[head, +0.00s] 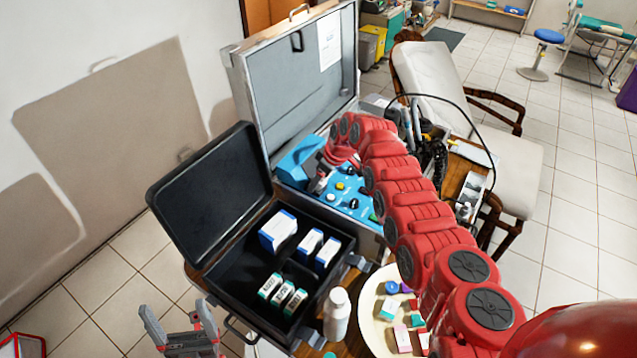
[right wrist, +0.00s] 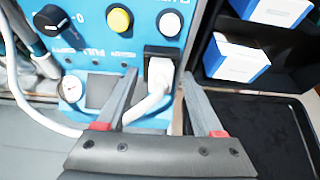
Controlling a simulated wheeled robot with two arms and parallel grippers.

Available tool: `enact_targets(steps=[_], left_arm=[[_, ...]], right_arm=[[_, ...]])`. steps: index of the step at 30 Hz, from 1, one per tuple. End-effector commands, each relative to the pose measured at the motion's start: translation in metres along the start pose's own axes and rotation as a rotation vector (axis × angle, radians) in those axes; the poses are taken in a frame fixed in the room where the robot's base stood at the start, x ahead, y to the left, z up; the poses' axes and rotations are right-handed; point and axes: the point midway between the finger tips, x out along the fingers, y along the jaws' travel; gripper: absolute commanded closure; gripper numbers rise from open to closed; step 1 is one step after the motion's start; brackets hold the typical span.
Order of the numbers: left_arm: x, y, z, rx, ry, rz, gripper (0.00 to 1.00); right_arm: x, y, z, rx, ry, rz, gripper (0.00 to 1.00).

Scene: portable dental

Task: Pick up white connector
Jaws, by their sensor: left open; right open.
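The white connector (right wrist: 161,78) sits at a dark socket on the front of the blue dental unit (right wrist: 112,50) in the right wrist view, with a thick white cable bending from it toward the lower left. My right gripper (right wrist: 158,90) is open, with one finger on either side of the connector and cable; I cannot tell whether they touch. In the head view the blue unit (head: 345,190) lies in the open silver case, and my red right arm hides the connector and most of that gripper. My left gripper (head: 178,325) is open and empty at the lower left.
A black case (head: 215,195) with several small boxes stands open beside the silver case (head: 250,75). A white bottle (head: 337,315) and a round plate (head: 368,303) with small items are in front. A wooden-armed chair (head: 440,85) is behind.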

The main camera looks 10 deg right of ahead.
Motion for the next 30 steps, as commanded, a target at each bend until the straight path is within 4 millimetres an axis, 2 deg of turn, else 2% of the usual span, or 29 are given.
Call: enact_targets(steps=[2,13,30], left_arm=[[0.0000,0.0000,-0.0001,0.000,0.000,0.000,0.12],[0.0000,0.0000,0.0000,0.000,0.000,0.000,0.12],[-0.0056,0.0003,0.0010,0.000,0.000,0.000,0.12]], right_arm=[[0.0001,0.0000,0.0002,0.000,0.000,0.000,0.35],[0.0001,0.0000,0.0005,0.001,-0.001,-0.001,1.00],[-0.0052,0.0007,-0.0016,0.002,0.000,0.000,1.00]])
